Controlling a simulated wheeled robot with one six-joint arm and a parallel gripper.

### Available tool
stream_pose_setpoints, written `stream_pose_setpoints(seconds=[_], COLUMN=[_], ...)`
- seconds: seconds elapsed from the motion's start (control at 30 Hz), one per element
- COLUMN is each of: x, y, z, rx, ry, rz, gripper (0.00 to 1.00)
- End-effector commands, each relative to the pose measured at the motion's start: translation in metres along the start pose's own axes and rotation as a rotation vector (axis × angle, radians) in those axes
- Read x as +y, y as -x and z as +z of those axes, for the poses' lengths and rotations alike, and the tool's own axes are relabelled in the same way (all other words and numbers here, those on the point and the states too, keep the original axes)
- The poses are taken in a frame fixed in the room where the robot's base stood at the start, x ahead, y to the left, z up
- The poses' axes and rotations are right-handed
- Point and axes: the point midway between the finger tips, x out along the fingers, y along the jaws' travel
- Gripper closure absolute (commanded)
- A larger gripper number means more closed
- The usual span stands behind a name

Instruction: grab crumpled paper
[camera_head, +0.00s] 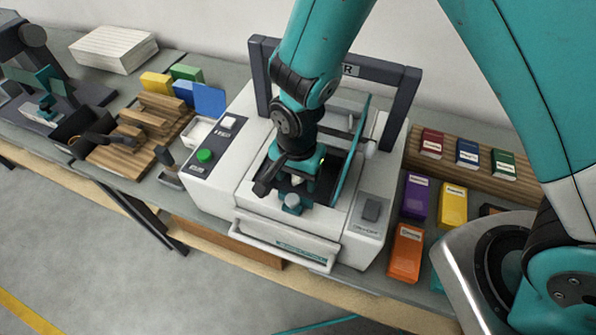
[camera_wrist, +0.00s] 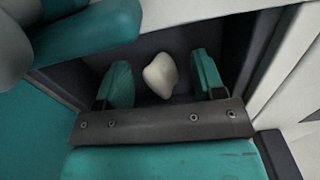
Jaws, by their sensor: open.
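The crumpled paper is a small off-white lump (camera_wrist: 160,76) in the wrist view, inside the dark recess of the white machine (camera_head: 222,165). My gripper (camera_wrist: 162,82) is open, with one teal finger on each side of the lump. Gaps show between the lump and both fingers, so it is not gripped. In the head view my gripper (camera_head: 298,187) reaches down into the machine's open bay, and its body hides most of the lump.
The bay's dark walls and a raised teal panel (camera_head: 350,165) stand close around my gripper. A dark frame (camera_head: 402,108) rises behind. Ink boxes, such as an orange one (camera_head: 406,252), stand on the right. Wooden blocks and coloured boxes stand on the left.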

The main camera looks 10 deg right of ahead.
Motion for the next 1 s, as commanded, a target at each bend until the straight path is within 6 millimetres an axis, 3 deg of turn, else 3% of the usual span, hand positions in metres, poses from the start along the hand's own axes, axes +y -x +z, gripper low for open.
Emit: stream_pose_setpoints(seconds=[0.17, 0.27, 0.4, 0.43, 0.77, 1.0], x=[0.000, 0.000, 0.000, 0.000, -0.001, -0.002], y=[-0.001, -0.001, 0.000, 0.000, 0.002, 0.026], z=[0.000, 0.000, 0.000, 0.000, 0.000, -0.001], rx=[0.000, 0.000, 0.000, 0.000, 0.001, 0.002], ry=[0.000, 0.000, 0.000, 0.000, 0.000, 0.000], rz=[-0.001, -0.001, -0.001, -0.001, -0.002, -0.007], gripper=[0.37, 0.56, 0.88, 0.90, 0.90, 0.90])
